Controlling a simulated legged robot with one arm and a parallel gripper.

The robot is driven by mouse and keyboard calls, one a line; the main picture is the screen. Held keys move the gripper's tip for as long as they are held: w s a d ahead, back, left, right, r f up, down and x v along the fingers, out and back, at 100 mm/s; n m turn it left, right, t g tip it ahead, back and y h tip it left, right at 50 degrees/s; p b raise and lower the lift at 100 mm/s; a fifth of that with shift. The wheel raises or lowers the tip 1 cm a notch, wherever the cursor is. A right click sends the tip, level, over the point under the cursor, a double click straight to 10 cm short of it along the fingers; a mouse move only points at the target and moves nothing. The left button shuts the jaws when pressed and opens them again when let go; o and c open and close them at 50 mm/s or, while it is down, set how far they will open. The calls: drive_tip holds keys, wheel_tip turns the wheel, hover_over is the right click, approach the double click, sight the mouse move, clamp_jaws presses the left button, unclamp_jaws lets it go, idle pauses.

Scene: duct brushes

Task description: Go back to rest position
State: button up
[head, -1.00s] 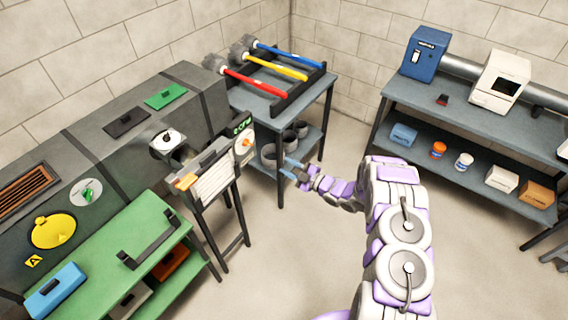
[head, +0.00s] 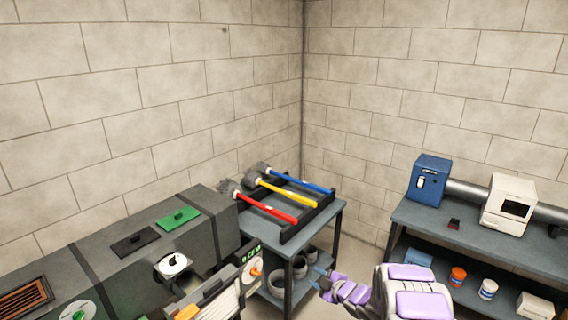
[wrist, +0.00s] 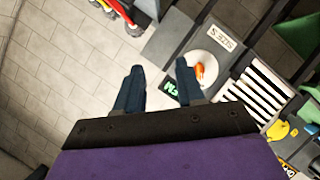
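My gripper (head: 318,279) shows at the bottom of the head view, in front of the brush table. In the wrist view its two dark blue fingers (wrist: 157,88) stand apart with nothing between them. Three duct brushes lie on a rack on the grey table: one with a red handle (head: 268,207), one with a yellow handle (head: 291,193) and one with a blue handle (head: 301,181). Their grey bristle heads point to the left. My gripper is apart from the brushes.
A dark duct (head: 140,245) with a green cover (head: 178,219) runs along the left wall. A panel with a green display (head: 251,256) stands beside it. On the right, a shelf table (head: 450,240) bears a blue box (head: 429,180) and a white machine (head: 509,205).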

drive_tip(key=d+r+m+h, duration=0.3)
drive_tip(key=d+r+h, duration=0.1)
drive_tip(key=d+r, duration=0.15)
drive_tip(key=s+d+r+m+g+h, duration=0.2)
drive_tip(key=s+d+r+m+h, duration=0.1)
drive_tip(key=s+r, duration=0.35)
drive_tip(key=s+d+r+m+g+h, duration=0.25)
drive_tip(key=s+d+r+m, duration=0.2)
drive_tip(key=s, duration=0.35)
drive_tip(key=s+a+r+m+g, duration=0.2)
drive_tip(key=s+a+g, duration=0.1)
drive_tip(key=s, duration=1.1)
drive_tip(key=s+a+r+m+g+y, duration=0.1)
drive_tip(key=s+a+r+m+g, duration=0.1)
drive_tip(key=s, duration=1.2)
drive_tip(key=s+a+r+m+g, duration=0.2)
drive_tip(key=s+a, duration=0.4)
drive_tip(key=s, duration=0.8)
drive_tip(key=shift+s+r+g, duration=0.3)
drive_tip(key=shift+r+g, duration=0.35)
drive_tip(key=shift+g, duration=0.2)
drive_tip(key=shift+a+y, duration=0.2)
drive_tip(key=shift+y, duration=0.05)
